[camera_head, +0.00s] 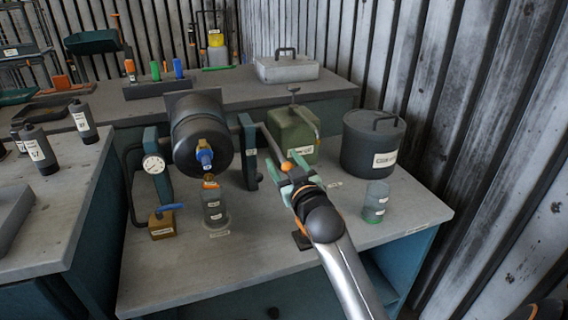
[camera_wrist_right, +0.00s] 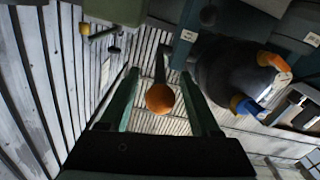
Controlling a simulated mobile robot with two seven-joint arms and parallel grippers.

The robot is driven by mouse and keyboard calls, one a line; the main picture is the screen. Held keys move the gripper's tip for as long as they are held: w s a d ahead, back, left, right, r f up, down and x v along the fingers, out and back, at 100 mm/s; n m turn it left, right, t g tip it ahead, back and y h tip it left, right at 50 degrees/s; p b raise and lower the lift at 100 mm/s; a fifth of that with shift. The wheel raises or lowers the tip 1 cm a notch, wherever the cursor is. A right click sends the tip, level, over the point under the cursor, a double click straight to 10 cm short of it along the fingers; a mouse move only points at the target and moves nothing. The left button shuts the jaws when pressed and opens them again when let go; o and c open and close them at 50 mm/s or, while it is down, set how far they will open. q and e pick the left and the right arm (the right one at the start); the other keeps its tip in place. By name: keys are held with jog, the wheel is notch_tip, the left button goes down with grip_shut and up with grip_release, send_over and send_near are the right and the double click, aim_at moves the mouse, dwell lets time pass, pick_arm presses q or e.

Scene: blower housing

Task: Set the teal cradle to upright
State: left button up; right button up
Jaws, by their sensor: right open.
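The teal cradle has two posts, a left one (camera_head: 158,168) and a right one (camera_head: 247,150), on the grey bench. A black drum (camera_head: 200,125) lies tipped between them, its front facing me, with a blue-and-brass valve (camera_head: 205,157) on it. A dark lever (camera_head: 268,138) runs from the right post to an orange knob (camera_head: 287,166). My right gripper (camera_head: 294,172) is open at the knob. In the right wrist view the knob (camera_wrist_right: 160,98) sits between the green fingers, with a gap at each side. My left gripper is not in view.
A grey container (camera_head: 214,212) stands below the valve. A green can (camera_head: 291,133) and a dark lidded pot (camera_head: 373,145) stand behind and right of my right gripper. A clear cup (camera_head: 375,200) is to its right. The bench's front strip is mostly bare.

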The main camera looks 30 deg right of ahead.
grip_shut()
dwell(0.6)
dwell(0.9)
